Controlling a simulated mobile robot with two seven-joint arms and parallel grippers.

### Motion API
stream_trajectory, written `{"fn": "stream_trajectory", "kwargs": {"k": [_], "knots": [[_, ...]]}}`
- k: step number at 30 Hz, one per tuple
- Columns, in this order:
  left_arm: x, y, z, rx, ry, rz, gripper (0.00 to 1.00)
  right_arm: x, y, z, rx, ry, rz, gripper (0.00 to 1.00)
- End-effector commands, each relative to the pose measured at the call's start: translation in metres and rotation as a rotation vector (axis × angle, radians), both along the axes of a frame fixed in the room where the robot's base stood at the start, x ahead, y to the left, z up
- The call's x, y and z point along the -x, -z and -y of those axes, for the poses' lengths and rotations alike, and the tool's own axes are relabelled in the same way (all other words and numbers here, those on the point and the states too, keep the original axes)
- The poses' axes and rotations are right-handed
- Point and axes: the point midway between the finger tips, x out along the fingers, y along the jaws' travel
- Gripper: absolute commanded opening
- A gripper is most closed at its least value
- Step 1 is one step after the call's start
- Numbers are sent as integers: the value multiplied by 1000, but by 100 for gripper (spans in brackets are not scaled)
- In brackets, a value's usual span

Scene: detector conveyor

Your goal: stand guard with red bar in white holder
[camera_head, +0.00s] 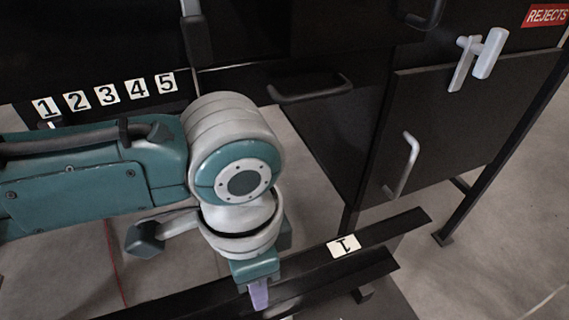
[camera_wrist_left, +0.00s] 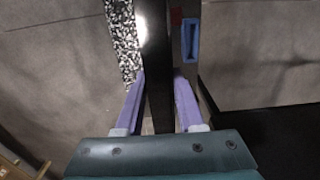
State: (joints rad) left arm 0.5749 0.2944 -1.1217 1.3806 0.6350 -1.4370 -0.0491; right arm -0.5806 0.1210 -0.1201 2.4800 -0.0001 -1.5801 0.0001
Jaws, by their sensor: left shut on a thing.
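My left gripper (camera_head: 258,296) reaches down at the black rails (camera_head: 395,225) near the bottom of the head view. In the left wrist view, its two purple fingers (camera_wrist_left: 159,80) stand on either side of a long dark bar (camera_wrist_left: 157,45), shut on it. I cannot make out a white holder for certain. My right gripper is not in view.
A dark cabinet door with a pale handle (camera_head: 404,165) and a pale grey latch (camera_head: 478,58) stands at the right, near a red REJECTS sign (camera_head: 547,15). Labels 1 to 5 (camera_head: 106,94) are at upper left. A speckled strip (camera_wrist_left: 123,40) and blue frame (camera_wrist_left: 190,40) flank the bar.

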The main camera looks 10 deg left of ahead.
Motion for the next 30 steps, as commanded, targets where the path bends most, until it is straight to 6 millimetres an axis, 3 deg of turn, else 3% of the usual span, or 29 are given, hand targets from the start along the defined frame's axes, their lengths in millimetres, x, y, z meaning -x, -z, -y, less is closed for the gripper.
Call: {"fn": "stream_trajectory", "kwargs": {"k": [30], "knots": [[-1, 21, 1, 2, 1, 3, 0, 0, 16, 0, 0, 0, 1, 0]]}}
